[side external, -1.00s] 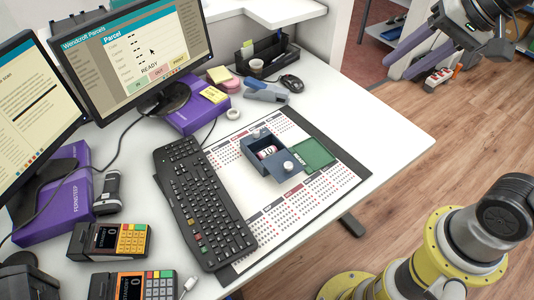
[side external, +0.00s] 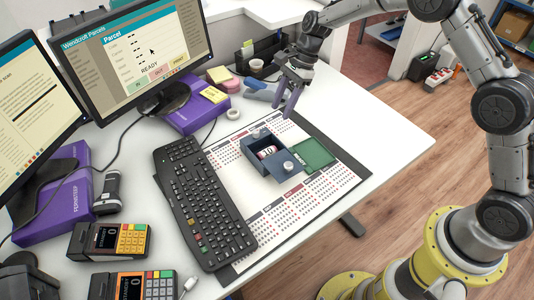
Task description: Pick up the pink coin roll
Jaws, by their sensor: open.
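The pink coin roll (side external: 267,152) is small, with white and dark marking, and lies inside an open dark blue box (side external: 278,168) on the desk pad. The box has round light knobs and its walls hide part of the roll. My gripper (side external: 283,102) is open and empty, fingers pointing down. In the picture it is above and slightly right of the box, clear of the roll.
A black keyboard (side external: 203,200) lies left of the box, and a green pad (side external: 313,152) lies to its right. A grey-blue stapler-like tool (side external: 258,90) and a tape roll (side external: 232,114) lie behind. The desk's right side is clear.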

